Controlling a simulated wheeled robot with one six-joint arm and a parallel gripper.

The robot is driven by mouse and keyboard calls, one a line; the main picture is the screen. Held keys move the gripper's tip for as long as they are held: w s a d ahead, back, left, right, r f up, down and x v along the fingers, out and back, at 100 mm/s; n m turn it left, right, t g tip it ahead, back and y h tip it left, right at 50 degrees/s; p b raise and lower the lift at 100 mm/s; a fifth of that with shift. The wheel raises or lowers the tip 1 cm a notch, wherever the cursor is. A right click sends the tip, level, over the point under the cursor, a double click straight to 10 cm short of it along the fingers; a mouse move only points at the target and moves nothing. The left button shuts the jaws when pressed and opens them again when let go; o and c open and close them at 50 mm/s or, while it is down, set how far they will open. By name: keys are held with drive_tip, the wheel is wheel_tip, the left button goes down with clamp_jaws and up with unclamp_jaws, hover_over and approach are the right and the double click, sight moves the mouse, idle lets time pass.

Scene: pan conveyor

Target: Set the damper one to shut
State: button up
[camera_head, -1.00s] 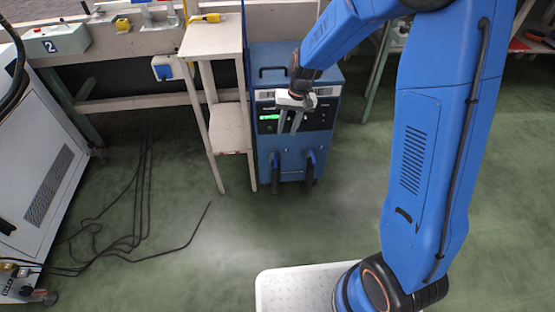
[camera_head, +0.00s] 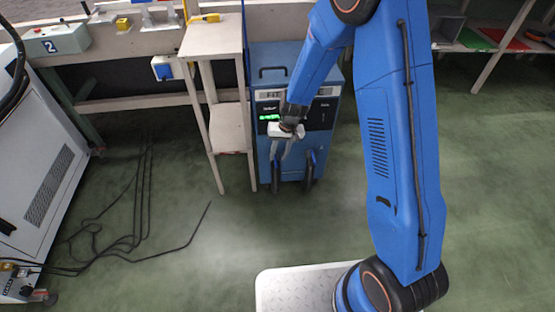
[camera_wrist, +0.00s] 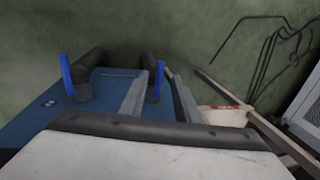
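A blue cabinet (camera_head: 262,60) carries two dark pipes low on its front, each with a flat blue lever. The left pipe (camera_head: 276,180) is just below my gripper (camera_head: 279,156); its lever is largely hidden by the fingers in the head view. The right lever (camera_head: 313,157) stands roughly upright. In the wrist view the sides are swapped. One blue lever (camera_wrist: 158,79) shows between my finger ends there, and the other lever (camera_wrist: 67,75) is clear at the left. My fingers are apart and hold nothing visible. I cannot tell whether they touch the lever.
A pale wooden stand (camera_head: 214,38) is close to the cabinet's left side. Black cables (camera_head: 130,235) lie on the green floor at the left, near a white machine (camera_head: 45,165). The floor in front of the cabinet is clear.

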sight(276, 163)
drive_tip(key=shift+a+f, duration=0.15)
drive_tip(key=shift+f, duration=0.7)
drive_tip(key=shift+a+f, duration=0.15)
drive_tip(key=shift+f, duration=0.65)
clamp_jaws()
